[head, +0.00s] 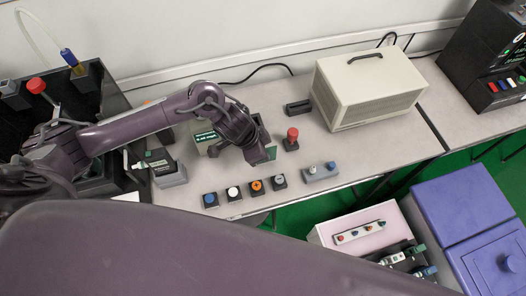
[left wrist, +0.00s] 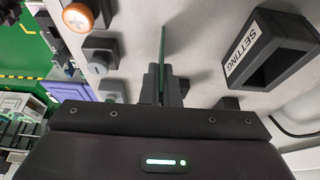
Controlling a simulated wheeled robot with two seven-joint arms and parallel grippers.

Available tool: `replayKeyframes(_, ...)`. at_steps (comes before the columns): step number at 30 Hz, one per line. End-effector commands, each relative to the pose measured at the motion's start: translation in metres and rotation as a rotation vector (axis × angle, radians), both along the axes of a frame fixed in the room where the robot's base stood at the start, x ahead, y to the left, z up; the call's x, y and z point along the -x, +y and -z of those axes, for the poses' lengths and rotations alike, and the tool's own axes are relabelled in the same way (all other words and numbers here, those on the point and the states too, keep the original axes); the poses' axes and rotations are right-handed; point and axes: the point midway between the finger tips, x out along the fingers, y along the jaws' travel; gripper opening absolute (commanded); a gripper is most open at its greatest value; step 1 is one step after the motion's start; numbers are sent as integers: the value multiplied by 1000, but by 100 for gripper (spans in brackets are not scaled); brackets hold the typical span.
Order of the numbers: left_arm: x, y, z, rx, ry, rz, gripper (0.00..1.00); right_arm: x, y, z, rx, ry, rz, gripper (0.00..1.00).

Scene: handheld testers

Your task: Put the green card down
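My left gripper (head: 260,148) hangs over the bench near the display tester, its arm reaching in from the left. It is shut on the thin green card (head: 270,153), which sticks out past the fingers. In the left wrist view the green card (left wrist: 162,45) is seen edge-on between the two dark fingers of the gripper (left wrist: 164,85). Whether the card touches the bench I cannot tell. A black open holder labelled SETTING (left wrist: 262,48) is to the right of the card, apart from it. My right gripper is not in view.
A row of several push buttons (head: 256,186) lines the bench's front edge. A tester with a green display (head: 204,137) is partly hidden by my arm. A red knob (head: 292,134), a black block (head: 298,107) and a cream case (head: 368,88) stand to the right. Blue bins (head: 470,205) are lower right.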

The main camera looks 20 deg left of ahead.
Motion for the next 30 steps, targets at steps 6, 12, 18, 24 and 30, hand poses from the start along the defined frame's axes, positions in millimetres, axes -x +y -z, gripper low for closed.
replayKeyframes(6,0,0,1,1,-1,1,0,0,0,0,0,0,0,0)
replayKeyframes(12,0,0,4,0,0,0,4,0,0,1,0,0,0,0)
replayKeyframes(18,0,0,4,1,-1,0,24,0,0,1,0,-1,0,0)
replayKeyframes(24,0,0,3,1,-1,1,24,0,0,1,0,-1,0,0)
replayKeyframes(30,2,4,-13,2,-3,1,24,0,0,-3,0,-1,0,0)
